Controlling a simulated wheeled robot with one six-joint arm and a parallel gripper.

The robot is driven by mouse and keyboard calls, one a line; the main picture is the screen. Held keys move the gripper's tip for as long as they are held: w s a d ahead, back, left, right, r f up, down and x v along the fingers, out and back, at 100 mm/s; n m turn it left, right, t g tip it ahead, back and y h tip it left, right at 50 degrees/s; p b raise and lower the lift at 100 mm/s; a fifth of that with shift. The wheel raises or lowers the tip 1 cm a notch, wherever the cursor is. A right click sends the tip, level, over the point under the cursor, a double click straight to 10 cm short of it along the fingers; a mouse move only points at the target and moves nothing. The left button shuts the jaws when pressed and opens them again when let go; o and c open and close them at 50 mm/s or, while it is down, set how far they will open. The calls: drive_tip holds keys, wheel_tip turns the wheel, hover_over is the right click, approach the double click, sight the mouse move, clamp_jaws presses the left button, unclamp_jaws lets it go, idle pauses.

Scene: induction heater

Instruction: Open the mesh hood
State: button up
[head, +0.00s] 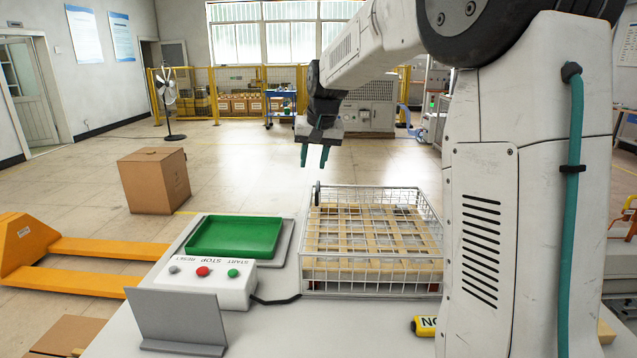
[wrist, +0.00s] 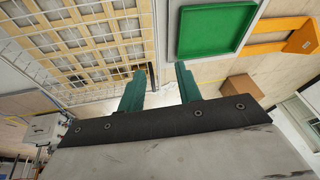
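The mesh hood (head: 372,282) is a box of white wire in the middle of the head view, sitting down over a pale wooden lattice. It also shows at the upper left of the wrist view (wrist: 110,12). A small dark upright handle (head: 317,193) stands at the hood's far left corner; in the wrist view the handle (wrist: 151,75) appears between the fingertips. My gripper (head: 315,158) hangs above the handle, its teal fingers pointing down. The fingers are apart and empty in the wrist view (wrist: 161,70).
A green tray (head: 236,237) lies left of the hood. A button box (head: 202,283) and a grey angled plate (head: 178,318) stand nearer on the white table. A yellow-black object (head: 424,326) lies at front right. Open floor stretches behind, with a cardboard box (head: 152,181).

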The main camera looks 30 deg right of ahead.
drive_tip(key=m+t, duration=0.1)
drive_tip(key=m, duration=0.1)
approach(318, 185)
drive_tip(key=shift+h, duration=0.3)
drive_tip(key=x, duration=0.8)
drive_tip(key=shift+a, duration=0.3)
drive_tip(key=shift+s, duration=0.1)
clamp_jaws()
